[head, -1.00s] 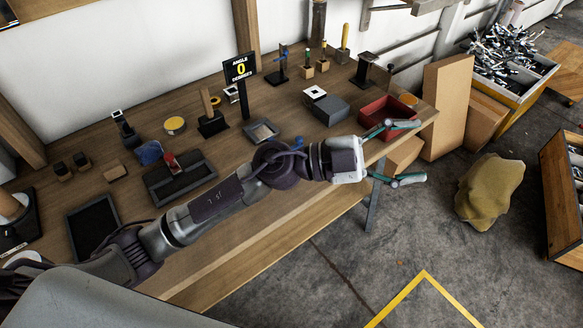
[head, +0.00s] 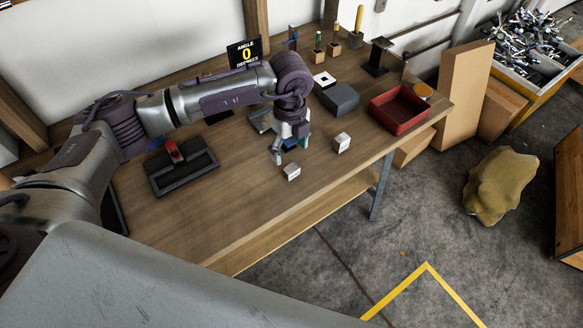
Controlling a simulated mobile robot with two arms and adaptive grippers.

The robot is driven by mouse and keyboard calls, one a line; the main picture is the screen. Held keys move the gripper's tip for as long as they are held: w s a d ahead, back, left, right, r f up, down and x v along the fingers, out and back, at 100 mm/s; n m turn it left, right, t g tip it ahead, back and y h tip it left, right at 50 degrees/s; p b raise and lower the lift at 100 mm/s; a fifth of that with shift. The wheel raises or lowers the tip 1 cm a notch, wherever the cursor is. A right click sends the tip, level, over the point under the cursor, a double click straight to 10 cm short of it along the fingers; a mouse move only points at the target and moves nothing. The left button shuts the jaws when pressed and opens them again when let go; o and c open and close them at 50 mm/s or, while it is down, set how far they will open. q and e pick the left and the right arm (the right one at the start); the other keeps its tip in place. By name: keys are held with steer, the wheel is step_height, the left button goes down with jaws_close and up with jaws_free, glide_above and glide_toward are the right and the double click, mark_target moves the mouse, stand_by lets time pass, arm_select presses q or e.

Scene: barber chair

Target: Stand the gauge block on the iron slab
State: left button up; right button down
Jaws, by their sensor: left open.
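A dark grey slab (head: 340,98), which looks like the iron slab, lies on the workbench left of the red tray. Two small grey blocks with pale, marked faces stand on the bench: a nearer block (head: 292,172) by the front edge and a farther block (head: 342,143) to its right. I cannot tell which is the gauge block. My left gripper (head: 289,149) points down, open, with its fingertips just behind and above the nearer block. A small blue thing shows between its fingers, partly hidden. My right gripper is not in view.
The red tray (head: 399,110) stands at the bench's right end. A black tray (head: 184,172) with a red-topped item lies left of my gripper. Posts and small stands line the back. The front strip of bench (head: 235,215) is clear.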

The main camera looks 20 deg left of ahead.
mark_target(293, 169)
arm_select(q)
step_height(293, 169, down, 2)
steer(key=shift+f, duration=0.1)
steer(key=shift+s+d+f+p, duration=0.1)
steer(key=shift+f+p, duration=0.25)
steer(key=shift+f, duration=0.15)
steer(key=f, duration=0.2)
steer(key=f+p, duration=0.1)
steer(key=shift+s+d+f, duration=0.2)
steer(key=shift+d+f, duration=0.1)
steer(key=shift+f, duration=0.45)
jaws_close()
steer(key=shift+r, duration=0.1)
